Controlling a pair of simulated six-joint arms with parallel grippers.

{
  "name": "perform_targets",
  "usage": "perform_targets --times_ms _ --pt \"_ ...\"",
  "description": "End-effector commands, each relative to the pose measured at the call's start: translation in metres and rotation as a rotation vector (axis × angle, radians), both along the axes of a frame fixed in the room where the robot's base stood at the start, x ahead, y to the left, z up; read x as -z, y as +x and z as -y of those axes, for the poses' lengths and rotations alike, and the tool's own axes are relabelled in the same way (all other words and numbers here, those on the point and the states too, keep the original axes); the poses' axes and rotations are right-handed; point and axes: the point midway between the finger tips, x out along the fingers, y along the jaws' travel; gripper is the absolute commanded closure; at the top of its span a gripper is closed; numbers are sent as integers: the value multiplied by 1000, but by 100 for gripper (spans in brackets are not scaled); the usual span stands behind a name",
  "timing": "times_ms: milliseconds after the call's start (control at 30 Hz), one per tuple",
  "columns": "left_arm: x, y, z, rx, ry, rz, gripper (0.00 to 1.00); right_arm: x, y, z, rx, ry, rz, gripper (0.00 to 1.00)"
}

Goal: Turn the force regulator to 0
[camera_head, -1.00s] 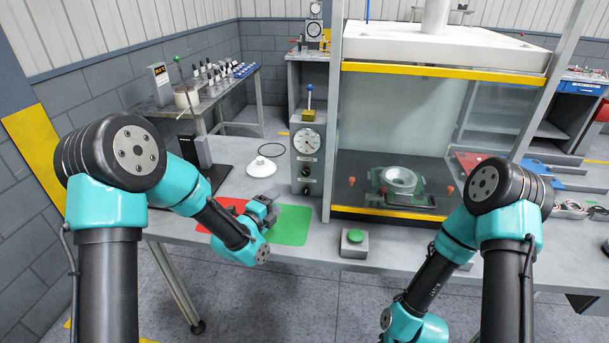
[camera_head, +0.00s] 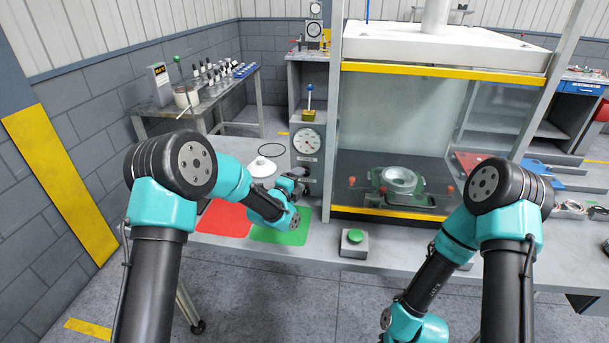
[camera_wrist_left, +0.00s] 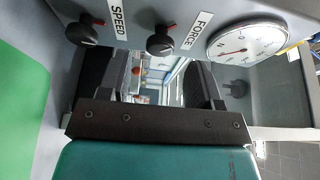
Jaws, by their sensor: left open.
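The force regulator is a black knob (camera_wrist_left: 160,42) with a red mark, beside a FORCE label in the left wrist view. Its red mark points toward the upper right of that picture. A similar black knob (camera_wrist_left: 85,32) sits beside the SPEED label. Both are on a grey control box (camera_head: 307,112), and in the head view my gripper covers most of the knob area. My left gripper (camera_head: 296,183) is open in front of the box's lower part. Its fingers (camera_wrist_left: 160,80) also show in the left wrist view, apart, near the FORCE knob, with nothing seen between them.
A round gauge (camera_head: 307,141) is above the knobs. A red mat (camera_head: 222,220) and a green mat (camera_head: 285,234) lie under my left arm. A green button (camera_head: 355,237) and a press enclosure (camera_head: 400,208) stand to the right.

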Motion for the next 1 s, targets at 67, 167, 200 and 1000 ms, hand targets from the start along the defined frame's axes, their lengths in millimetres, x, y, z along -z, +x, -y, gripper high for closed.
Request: perform_targets --times_ms 67,167,200,1000 --pt "0 11 7 0 0 1 42 0 0 0 0 0 0 57" --pt "0 22 13 -1 0 2 42 0 0 0 0 0 0 57" --pt "0 26 15 -1 0 1 42 0 0 0 0 0 0 57" --pt "0 35 21 -1 0 0 73 0 0 0 0 0 0 57"
